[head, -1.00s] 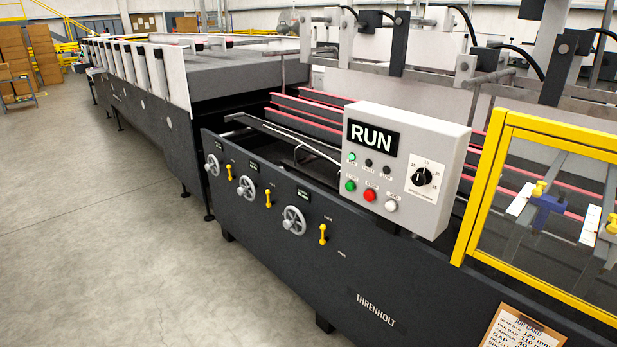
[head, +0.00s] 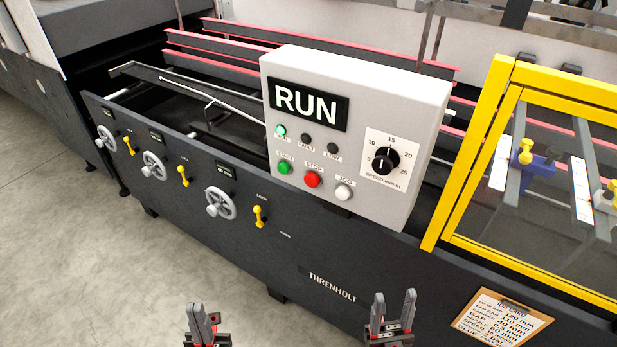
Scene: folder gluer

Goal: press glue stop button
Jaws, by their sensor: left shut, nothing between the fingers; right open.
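The grey control box (head: 352,110) stands on the machine's front edge. Its display (head: 307,103) reads RUN. The red button (head: 312,180) is labelled STOP, between a green START button (head: 284,168) and a white JOG button (head: 344,192). No button labelled glue stop is readable. My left gripper (head: 204,312) is at the bottom edge, left of and well below the buttons, shut and empty. My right gripper (head: 396,303) is at the bottom, below and to the right of the buttons, open and empty. Neither touches the machine in this view.
A speed dial (head: 384,160) is on the box. Several handwheels (head: 221,204) and yellow levers (head: 259,216) stick out of the dark front panel. A yellow-framed guard (head: 463,165) stands at right, above a job card clipboard (head: 502,318). Open floor lies at left.

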